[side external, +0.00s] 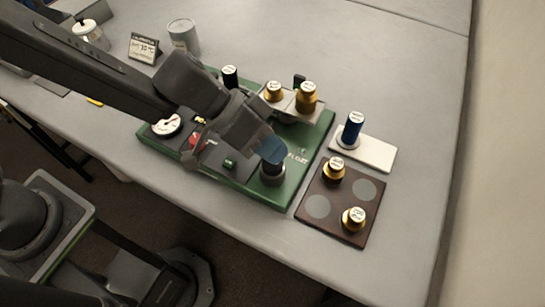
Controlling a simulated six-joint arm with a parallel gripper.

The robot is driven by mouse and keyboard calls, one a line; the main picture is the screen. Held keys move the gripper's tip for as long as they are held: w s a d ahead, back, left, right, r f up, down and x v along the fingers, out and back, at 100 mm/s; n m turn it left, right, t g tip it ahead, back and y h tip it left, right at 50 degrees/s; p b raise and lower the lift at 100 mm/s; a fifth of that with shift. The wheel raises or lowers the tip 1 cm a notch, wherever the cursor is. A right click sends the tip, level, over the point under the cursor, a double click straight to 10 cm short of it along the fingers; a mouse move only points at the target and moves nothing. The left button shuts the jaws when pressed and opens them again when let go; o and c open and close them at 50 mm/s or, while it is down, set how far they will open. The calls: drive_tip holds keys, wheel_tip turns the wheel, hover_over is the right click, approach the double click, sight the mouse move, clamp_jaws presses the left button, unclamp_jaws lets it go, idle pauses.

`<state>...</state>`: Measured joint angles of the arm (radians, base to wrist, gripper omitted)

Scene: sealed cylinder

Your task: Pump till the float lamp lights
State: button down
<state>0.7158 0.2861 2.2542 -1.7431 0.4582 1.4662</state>
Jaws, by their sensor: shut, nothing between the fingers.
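The green board (290,195) lies on the grey table and carries the apparatus. A white round gauge (167,125) sits at its left end, with a red part (194,139) beside it. Printing that seems to read FLOAT (298,157) is near the right end, with a small green spot (302,150) by it that I cannot tell is lit. A dark upright cylinder (272,175) stands at the front right of the board. My gripper (270,150) is shut and empty, over or against that cylinder's top; contact is unclear. My arm hides the board's middle, and I cannot identify the pump handle.
Brass weights (306,98) stand on a raised tray at the board's back. A blue weight (352,128) stands on a white block (377,154). A brown board (333,222) holds two brass weights. A grey can (184,36) and a card (144,47) stand behind. The table's right side is clear.

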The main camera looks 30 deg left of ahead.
drive_tip(key=shift+f, duration=0.85)
idle(0.7)
drive_tip(key=shift+r, duration=1.4)
drive_tip(key=shift+r, duration=2.5)
